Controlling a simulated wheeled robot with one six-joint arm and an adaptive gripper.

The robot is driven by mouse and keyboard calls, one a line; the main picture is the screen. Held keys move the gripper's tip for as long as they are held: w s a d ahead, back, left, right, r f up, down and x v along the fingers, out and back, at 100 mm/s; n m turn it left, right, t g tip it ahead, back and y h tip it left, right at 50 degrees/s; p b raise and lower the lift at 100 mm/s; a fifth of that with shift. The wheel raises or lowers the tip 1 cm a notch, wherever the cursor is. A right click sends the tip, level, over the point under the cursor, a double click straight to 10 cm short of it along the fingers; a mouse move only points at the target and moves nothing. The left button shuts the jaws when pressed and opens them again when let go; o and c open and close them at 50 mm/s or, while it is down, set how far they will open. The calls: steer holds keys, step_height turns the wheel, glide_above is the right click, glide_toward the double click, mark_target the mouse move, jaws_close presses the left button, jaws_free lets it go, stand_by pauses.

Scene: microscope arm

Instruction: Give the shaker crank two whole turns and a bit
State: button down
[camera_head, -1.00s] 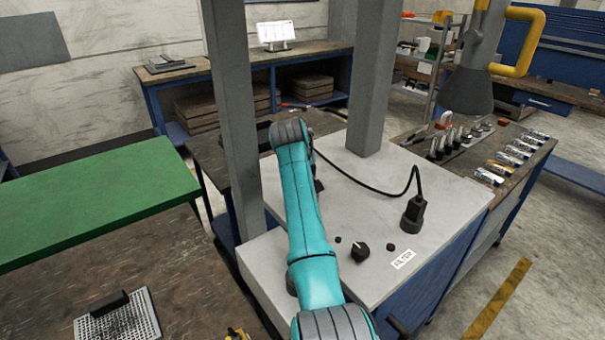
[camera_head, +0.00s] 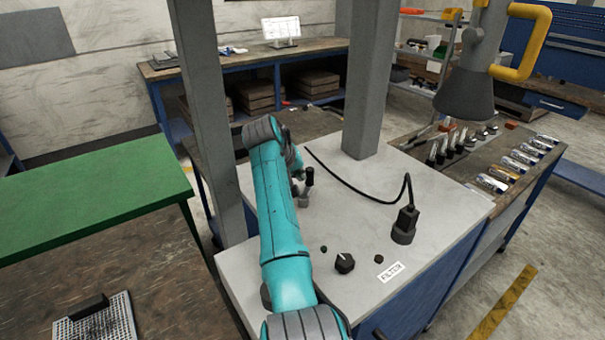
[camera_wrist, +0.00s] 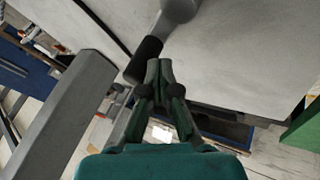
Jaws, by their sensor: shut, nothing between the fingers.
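The shaker crank shows on the pale bench top in the head view, with a grey arm (camera_head: 304,198) and an upright black handle (camera_head: 310,177). In the wrist view its grey arm (camera_wrist: 178,9) is at the top, with the black handle (camera_wrist: 144,58) pointing down-left. My gripper (camera_wrist: 159,66) is shut and empty, its fingertips right beside the handle. I cannot tell whether they touch it. In the head view my gripper is largely hidden behind my teal arm, just left of the crank.
A black knob (camera_head: 345,263) and a FILTER label (camera_head: 391,272) are on the bench top's near side. Grey posts (camera_head: 370,80) and (camera_head: 207,110) rise beside the work area. The bench's middle is clear.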

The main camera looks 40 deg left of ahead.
steer(key=shift+w+d+m+h, duration=0.5)
steer(key=shift+m+h, duration=0.1)
steer(key=shift+m, duration=0.2)
steer(key=shift+w+d+r, duration=0.1)
steer(key=shift+w+d, duration=0.15)
steer(key=shift+d, duration=0.45)
steer(key=shift+w+d+m+h, duration=0.1)
steer(key=shift+d+m+h, duration=0.3)
steer(key=shift+m+h, duration=0.55)
steer(key=shift+d+m, duration=0.25)
steer(key=shift+m, duration=0.3)
steer(key=shift+d+m+g, duration=0.2)
steer(key=shift+m+g, duration=0.1)
